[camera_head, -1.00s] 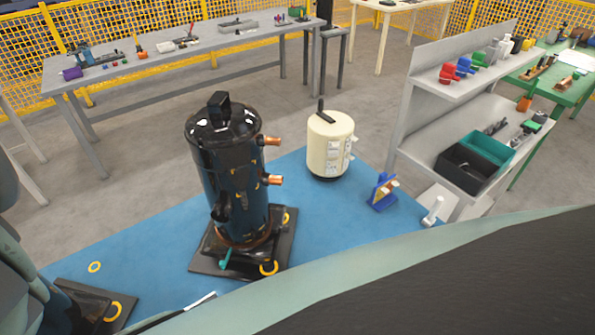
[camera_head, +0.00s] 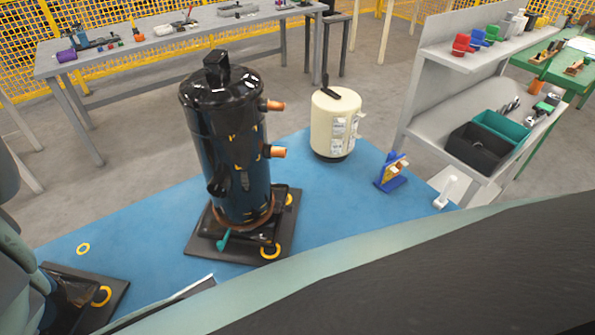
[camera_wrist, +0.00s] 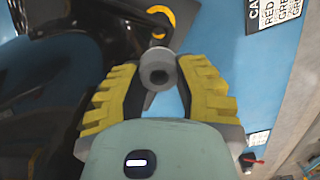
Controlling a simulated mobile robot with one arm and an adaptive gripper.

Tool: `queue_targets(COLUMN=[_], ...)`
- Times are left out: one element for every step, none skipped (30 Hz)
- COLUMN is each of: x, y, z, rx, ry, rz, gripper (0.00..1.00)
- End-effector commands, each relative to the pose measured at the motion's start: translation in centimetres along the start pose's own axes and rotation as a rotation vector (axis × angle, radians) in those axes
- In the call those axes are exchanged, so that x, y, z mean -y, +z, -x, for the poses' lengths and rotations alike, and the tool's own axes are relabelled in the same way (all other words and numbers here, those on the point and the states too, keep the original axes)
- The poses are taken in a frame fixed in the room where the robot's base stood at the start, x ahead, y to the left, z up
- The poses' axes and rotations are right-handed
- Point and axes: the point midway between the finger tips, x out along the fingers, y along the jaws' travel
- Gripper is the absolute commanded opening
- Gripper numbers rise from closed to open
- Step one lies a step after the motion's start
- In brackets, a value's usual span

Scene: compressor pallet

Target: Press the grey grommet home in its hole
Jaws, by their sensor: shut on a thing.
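In the wrist view, my gripper (camera_wrist: 158,90) has its yellow-padded fingers shut on the grey grommet (camera_wrist: 158,72), a short round piece with a dark centre hole. In the head view, the black compressor (camera_head: 228,140) stands upright on a black base plate (camera_head: 205,240) with yellow rings at corners, one at the front (camera_head: 270,251). I cannot make out the grommet's hole. My gripper is not visible in the head view.
A second black plate (camera_head: 118,284) with a yellow ring is at lower left. A cream tank (camera_head: 330,125) and a blue stand (camera_head: 392,172) are on the blue mat (camera_head: 325,195). A grey shelf unit (camera_head: 430,125) stands right. The mat between compressor and tank is clear.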

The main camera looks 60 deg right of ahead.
Motion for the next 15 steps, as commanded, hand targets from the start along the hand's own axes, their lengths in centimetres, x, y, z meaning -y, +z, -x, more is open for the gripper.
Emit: queue_targets(x=[0.0, 0.0, 0.0, 0.0, 0.0, 0.0, 0.0, 0.0, 0.0, 0.0, 0.0, 0.0, 0.0, 0.0, 0.0], y=[0.0, 0.0, 0.0, 0.0, 0.0, 0.0, 0.0, 0.1, 0.1, 0.1, 0.1, 0.1, 0.1, 0.1, 0.1], z=[0.0, 0.0, 0.0, 0.0, 0.0, 0.1, 0.1, 0.1, -0.1, -0.2, -0.4, -0.6, -0.7, -0.9, -1.2], rx=[0.0, 0.0, 0.0, 0.0, 0.0, 0.0, -0.001, -0.001, -0.001, -0.001, -0.001, -0.001, 0.0, 0.0, 0.0], ry=[0.0, 0.0, 0.0, 0.0, 0.0, 0.0, -0.001, -0.002, -0.002, -0.001, -0.001, -0.002, -0.002, -0.002, -0.002], rz=[0.001, 0.001, 0.0, 0.001, 0.0, 0.0, 0.0, -0.001, 0.0, 0.0, -0.001, -0.001, -0.001, -0.001, -0.001], gripper=[0.1, 0.1, 0.1, 0.1, 0.1, 0.1, 0.1, 0.1, 0.1, 0.1, 0.1, 0.1, 0.1, 0.1, 0.1])
